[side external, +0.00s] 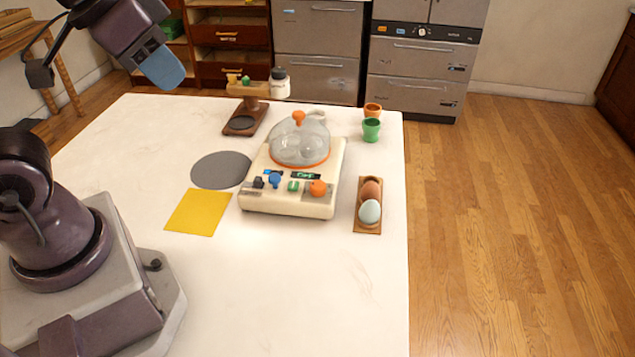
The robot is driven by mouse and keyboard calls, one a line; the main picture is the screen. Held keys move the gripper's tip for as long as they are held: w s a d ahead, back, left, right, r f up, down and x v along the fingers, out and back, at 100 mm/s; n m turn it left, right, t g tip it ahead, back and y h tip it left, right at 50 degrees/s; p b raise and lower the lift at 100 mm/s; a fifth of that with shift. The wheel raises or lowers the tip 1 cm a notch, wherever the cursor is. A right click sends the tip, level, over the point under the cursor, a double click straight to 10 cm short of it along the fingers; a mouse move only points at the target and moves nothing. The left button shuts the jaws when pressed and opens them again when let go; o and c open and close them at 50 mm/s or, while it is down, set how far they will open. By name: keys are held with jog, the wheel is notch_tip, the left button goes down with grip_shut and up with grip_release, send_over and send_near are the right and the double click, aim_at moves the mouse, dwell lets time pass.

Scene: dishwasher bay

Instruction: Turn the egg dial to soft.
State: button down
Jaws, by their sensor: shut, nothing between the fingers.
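A cream egg cooker (290,205) stands in the middle of the white table. A clear dome (298,140) with an orange rim and orange top knob covers it. Its sloped front panel carries an orange round knob (317,188) at the right, a green control (293,186), a blue knob (275,180) and a dark control (258,182) at the left. The markings are too small to read, so I cannot tell which is the egg dial or its setting. My gripper (167,72), blue at the tip, is shut and empty, high at the upper left, well apart from the cooker.
A wooden holder (370,220) with a brown and a pale egg lies right of the cooker. Green (371,130) and orange (373,109) cups stand behind it. A wooden stand (240,122) with a jar is behind left. A grey disc (221,169) and yellow sheet (198,212) lie left.

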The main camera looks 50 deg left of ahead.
jog(key=c, duration=1.5)
grip_release()
jog(key=shift+c, duration=0.2)
jog(key=o, duration=0.5)
jog(key=shift+w+d+f+g, duration=0.2)
jog(key=shift+f+g, duration=0.1)
jog(key=shift+f, duration=0.2)
jog(key=shift+w+d+f+g, duration=0.2)
jog(key=shift+f+g, duration=0.1)
jog(key=shift+f, duration=0.15)
jog(key=n+g, duration=0.4)
jog(key=n, duration=1.4)
send_near(318, 184)
notch_tip(318, 184, down, 9)
jog(key=shift+w+f, duration=0.15)
